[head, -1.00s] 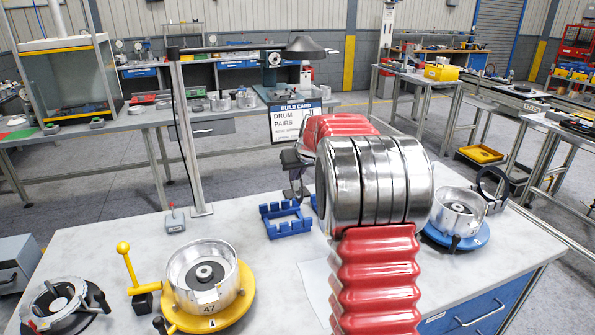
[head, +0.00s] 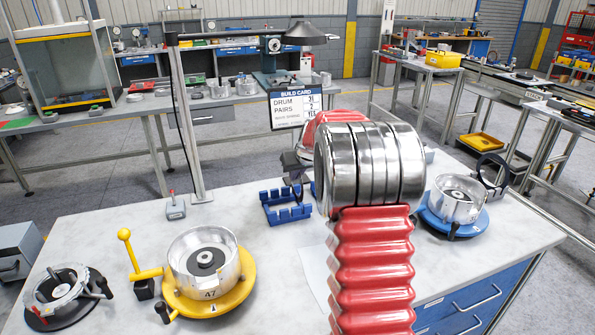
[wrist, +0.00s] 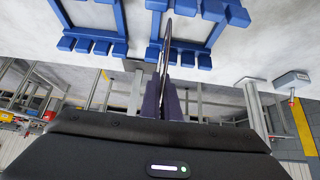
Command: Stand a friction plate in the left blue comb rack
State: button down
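My gripper (wrist: 167,92) is shut on a thin dark friction plate (wrist: 167,45), seen edge-on in the wrist view. The left blue comb rack (head: 285,214) stands on the bench in the head view, and it is the right-hand rack in the wrist view (wrist: 204,60). The plate (head: 298,191) is upright at the rack's right end in the head view; in the wrist view it overlaps the rack's inner end. I cannot tell whether it is in a slot or touching. The second blue comb rack (wrist: 90,46) is mostly hidden behind my arm in the head view.
A blue fixture (head: 452,225) with a drum stands at right.

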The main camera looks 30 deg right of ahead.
jog(key=shift+f, duration=1.25)
jog(key=c, duration=2.5)
grip_release()
jog(key=o, duration=0.6)
jog(key=shift+c, duration=0.2)
jog(key=shift+r, duration=3.95)
